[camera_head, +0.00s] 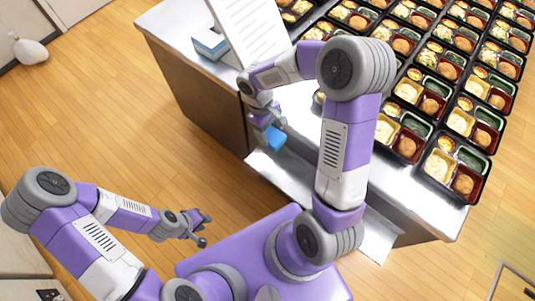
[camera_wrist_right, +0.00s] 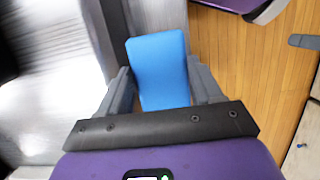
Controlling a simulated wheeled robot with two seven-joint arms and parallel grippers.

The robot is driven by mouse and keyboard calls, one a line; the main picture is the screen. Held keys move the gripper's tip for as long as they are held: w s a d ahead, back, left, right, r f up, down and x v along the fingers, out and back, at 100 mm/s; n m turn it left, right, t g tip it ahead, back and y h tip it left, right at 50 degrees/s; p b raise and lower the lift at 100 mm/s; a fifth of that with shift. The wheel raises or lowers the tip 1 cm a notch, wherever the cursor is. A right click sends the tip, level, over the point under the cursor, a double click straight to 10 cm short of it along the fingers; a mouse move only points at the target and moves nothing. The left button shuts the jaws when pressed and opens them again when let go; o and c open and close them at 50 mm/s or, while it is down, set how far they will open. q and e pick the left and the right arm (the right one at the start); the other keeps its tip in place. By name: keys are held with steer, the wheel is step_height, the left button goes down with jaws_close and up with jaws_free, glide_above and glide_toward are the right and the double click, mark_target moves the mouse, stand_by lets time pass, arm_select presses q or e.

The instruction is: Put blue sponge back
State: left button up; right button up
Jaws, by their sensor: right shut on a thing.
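The blue sponge (camera_wrist_right: 158,70) is between the fingers of my right gripper (camera_wrist_right: 160,88), which is shut on it. In the head view the sponge (camera_head: 274,138) hangs at the fingertips of my right gripper (camera_head: 268,132), beside the near left edge of the metal table (camera_head: 168,20). My left gripper (camera_head: 205,228) is in the lower left of the head view, over the floor and apart from the table. Its fingers look spread with nothing between them. The sponge's usual place cannot be told from these views.
Several bento trays (camera_head: 437,170) with food fill the right and back of the table. A white sheet (camera_head: 250,30) and a blue-and-white box (camera_head: 210,42) stand at the table's left end. A white bag (camera_head: 30,50) lies on the open wooden floor.

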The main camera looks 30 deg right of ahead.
steer(key=f+b, duration=0.2)
steer(key=f, duration=0.6)
steer(key=f+b, duration=0.3)
steer(key=f, duration=0.6)
steer(key=shift+s+f, duration=0.2)
steer(key=shift+f, duration=0.2)
steer(key=shift+c, duration=0.3)
steer(key=o, duration=1)
steer(key=shift+d, duration=0.1)
